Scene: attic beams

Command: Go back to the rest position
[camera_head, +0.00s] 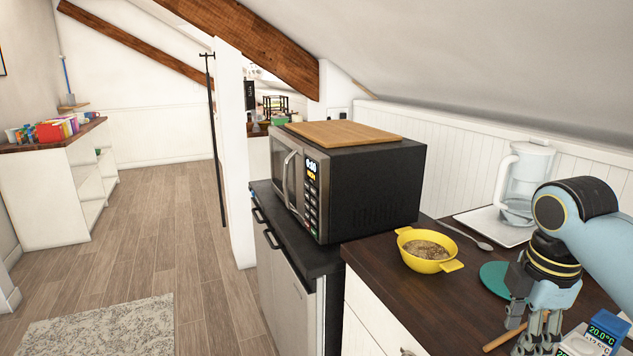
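My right gripper (540,340) comes in from the right and points down over the dark wooden counter (390,275). Its fingers reach close to the bottom edge of the picture, and I cannot tell whether they are apart or closed. A thin wooden stick (500,339) lies beside the fingers on the left. My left gripper is not in view.
The floor (150,240) at left is open.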

